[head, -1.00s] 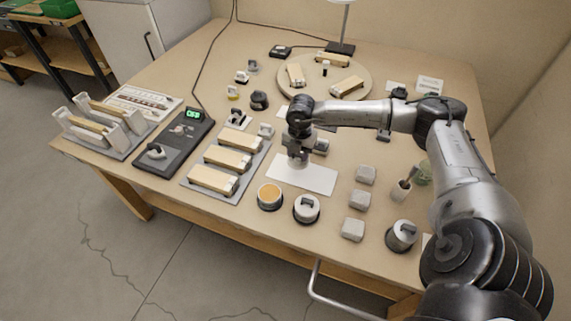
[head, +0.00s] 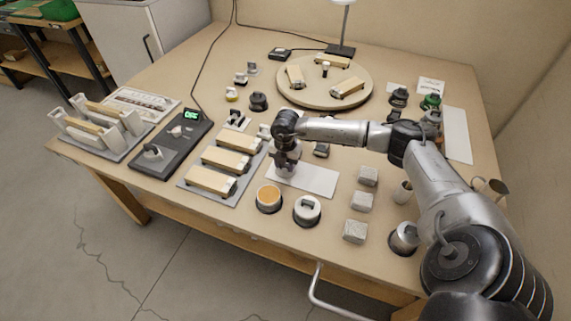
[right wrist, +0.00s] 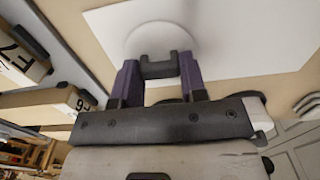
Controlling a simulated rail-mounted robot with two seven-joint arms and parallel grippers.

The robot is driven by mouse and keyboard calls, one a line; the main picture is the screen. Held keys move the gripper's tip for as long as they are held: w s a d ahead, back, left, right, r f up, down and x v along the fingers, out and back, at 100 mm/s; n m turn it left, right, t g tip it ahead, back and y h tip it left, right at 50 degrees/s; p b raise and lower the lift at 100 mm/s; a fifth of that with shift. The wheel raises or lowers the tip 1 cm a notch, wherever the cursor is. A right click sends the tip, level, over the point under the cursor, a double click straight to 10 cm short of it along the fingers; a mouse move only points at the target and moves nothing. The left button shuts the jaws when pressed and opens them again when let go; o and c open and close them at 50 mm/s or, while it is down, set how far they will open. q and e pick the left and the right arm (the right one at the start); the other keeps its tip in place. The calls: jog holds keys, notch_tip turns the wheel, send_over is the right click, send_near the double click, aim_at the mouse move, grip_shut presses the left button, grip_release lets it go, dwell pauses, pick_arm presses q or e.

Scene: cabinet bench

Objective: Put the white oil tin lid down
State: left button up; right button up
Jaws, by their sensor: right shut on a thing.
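The white oil tin lid (right wrist: 150,40) is a pale round disc with a dark grey handle (right wrist: 158,66). My right gripper (right wrist: 158,72) is shut on that handle, with a dark finger on each side. In the head view my right gripper (head: 287,163) points down at the left end of a white sheet (head: 315,180), which also shows in the right wrist view (right wrist: 235,35). The lid is at or just above the sheet; I cannot tell whether it touches. In the head view the gripper largely hides it. My left gripper is not in view.
A grey tray (head: 207,190) with wooden blocks lies left. Several grey blocks (head: 362,201) stand right. A round board (head: 324,92) is behind.

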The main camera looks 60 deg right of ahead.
jog(key=shift+f, duration=0.1)
jog(key=o, duration=0.8)
jog(key=shift+o, duration=0.5)
notch_tip(320, 180, up, 12)
jog(key=p, duration=0.3)
jog(key=shift+r+p, duration=0.2)
jog(key=shift+p, duration=0.2)
